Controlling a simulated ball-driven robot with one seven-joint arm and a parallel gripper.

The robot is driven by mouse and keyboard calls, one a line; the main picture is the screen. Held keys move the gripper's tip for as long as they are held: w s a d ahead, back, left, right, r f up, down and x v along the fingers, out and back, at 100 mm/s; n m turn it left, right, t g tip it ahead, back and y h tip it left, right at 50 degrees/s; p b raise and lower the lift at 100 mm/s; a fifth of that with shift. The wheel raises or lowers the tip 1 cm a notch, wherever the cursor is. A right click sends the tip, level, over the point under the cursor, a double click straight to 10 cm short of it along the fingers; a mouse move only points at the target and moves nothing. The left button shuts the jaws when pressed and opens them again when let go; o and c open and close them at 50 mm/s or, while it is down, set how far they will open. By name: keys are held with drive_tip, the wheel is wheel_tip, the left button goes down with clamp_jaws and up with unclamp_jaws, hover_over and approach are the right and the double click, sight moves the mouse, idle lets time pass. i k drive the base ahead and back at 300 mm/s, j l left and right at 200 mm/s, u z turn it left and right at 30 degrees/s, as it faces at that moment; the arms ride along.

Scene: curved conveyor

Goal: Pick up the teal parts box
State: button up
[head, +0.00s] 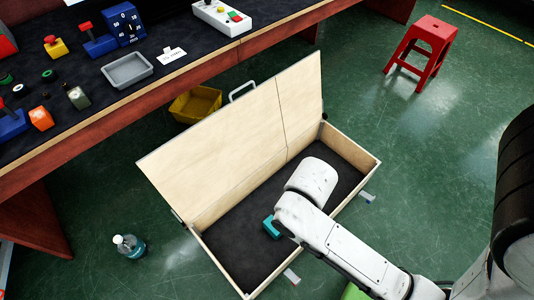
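A teal box (270,227) shows inside the open wooden case, low and near the middle, over its dark lining. Only its left part is visible; my white arm hides the rest. My arm reaches in from the lower right and bends over the case. A small dark part of my gripper (284,231) may show at the box's right side. The fingertips are hidden under the arm, so I cannot tell whether they are open or touching the box.
The wooden case (221,264) lies on the green floor with its lid (225,140) raised at the back. A workbench (120,107) with several tools stands upper left. A yellow bin (196,104), a bottle (129,246) and a red stool (425,45) stand around.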

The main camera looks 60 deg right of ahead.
sight(275, 235)
drive_tip(key=k+l, duration=0.45)
drive_tip(key=k, duration=0.15)
drive_tip(key=k+l, duration=0.45)
drive_tip(key=k, duration=0.15)
drive_tip(key=i+j+z, duration=0.1)
drive_tip(key=i+j, duration=0.15)
drive_tip(key=i+j+z, duration=0.1)
drive_tip(key=i+j, duration=0.15)
drive_tip(key=i+j+z, duration=0.1)
drive_tip(key=i+j, duration=0.15)
drive_tip(key=j, duration=0.2)
drive_tip(key=i+j+z, duration=0.1)
drive_tip(key=j, duration=0.25)
drive_tip(key=i+j+z, duration=0.1)
drive_tip(key=i+j, duration=0.2)
drive_tip(key=i+j+z, duration=0.1)
drive_tip(key=j, duration=0.4)
drive_tip(key=i, duration=0.1)
